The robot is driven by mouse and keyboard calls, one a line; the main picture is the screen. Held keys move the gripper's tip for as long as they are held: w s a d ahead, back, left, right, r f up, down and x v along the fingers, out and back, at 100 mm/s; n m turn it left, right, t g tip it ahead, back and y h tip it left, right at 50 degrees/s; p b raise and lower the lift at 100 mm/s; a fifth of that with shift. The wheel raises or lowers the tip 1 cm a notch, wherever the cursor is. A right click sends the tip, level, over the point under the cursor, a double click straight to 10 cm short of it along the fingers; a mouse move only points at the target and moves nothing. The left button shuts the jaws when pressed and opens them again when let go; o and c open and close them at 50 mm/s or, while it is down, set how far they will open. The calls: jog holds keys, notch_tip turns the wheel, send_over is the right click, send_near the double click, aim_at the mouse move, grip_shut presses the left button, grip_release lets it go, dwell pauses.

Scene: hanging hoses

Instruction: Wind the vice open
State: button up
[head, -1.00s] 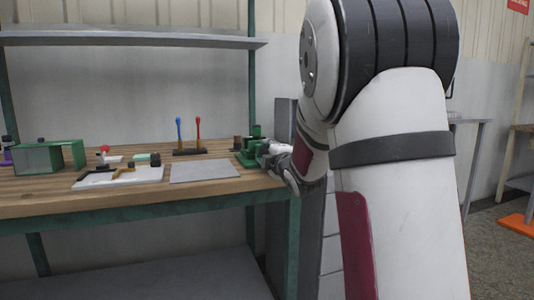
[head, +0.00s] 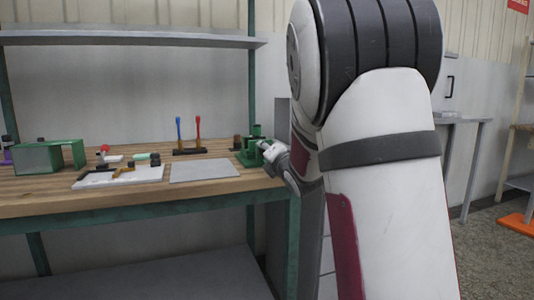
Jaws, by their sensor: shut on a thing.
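The green vice (head: 252,149) stands on the right end of the wooden workbench. My gripper (head: 272,152) is at the vice's right front side, at its handle end. The gripper is small in the head view and its fingers are partly hidden by my own wrist and arm. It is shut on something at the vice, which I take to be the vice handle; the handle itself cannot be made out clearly. The gap between the vice's jaws is too small to judge.
On the workbench (head: 120,190) lie a grey mat (head: 204,170), a white tray (head: 146,177) with tools, and a rack (head: 189,151) holding a blue and a red screwdriver. A green box-like frame (head: 37,158) stands at the left. A shelf (head: 130,39) hangs above.

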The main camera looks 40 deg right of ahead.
dwell(0.4)
jog(key=o, duration=1.1)
jog(key=shift+o, duration=0.2)
jog(key=v, duration=1.2)
